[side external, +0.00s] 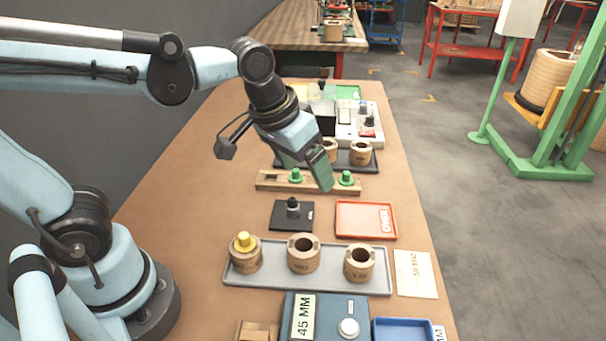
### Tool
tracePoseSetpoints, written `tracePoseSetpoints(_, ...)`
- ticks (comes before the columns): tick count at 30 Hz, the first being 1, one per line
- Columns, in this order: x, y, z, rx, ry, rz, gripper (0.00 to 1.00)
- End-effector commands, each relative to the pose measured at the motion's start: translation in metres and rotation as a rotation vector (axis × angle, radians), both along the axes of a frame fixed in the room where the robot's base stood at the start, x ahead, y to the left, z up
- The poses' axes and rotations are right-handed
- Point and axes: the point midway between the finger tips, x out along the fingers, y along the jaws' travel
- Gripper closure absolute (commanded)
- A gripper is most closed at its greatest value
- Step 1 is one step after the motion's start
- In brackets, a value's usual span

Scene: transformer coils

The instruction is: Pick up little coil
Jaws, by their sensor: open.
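Brown ring-shaped coils stand upright in a long grey tray (330,284) at the front of the bench. The left coil (246,258) has a yellow knob on top. The middle coil (303,262) and the right coil (359,270) show open dark bores. The right one looks a little smaller, but I cannot tell surely which is the little coil. More coils (361,155) stand in a dark tray at the back, partly hidden by my gripper. My gripper (305,176) is open and empty, with green fingers, above the wooden strip and behind the grey tray.
A wooden strip (332,185) holds green knobbed pieces. A black plate (279,219) with a black knob and a red tray (366,234) lie before the grey tray's far side. A blue "45 MM" box (330,308) and blue tray (404,329) are in front. Bare bench lies left.

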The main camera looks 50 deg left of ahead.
Motion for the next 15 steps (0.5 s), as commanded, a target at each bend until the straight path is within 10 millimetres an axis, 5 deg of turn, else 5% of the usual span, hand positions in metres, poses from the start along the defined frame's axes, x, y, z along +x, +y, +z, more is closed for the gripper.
tracePoseSetpoints(9, 0.025, -0.081, -0.004, 0.012, 0.255, 0.028, 0.13)
tracePoseSetpoints(15, 0.028, -0.116, -0.012, 0.046, 0.353, 0.052, 0.13)
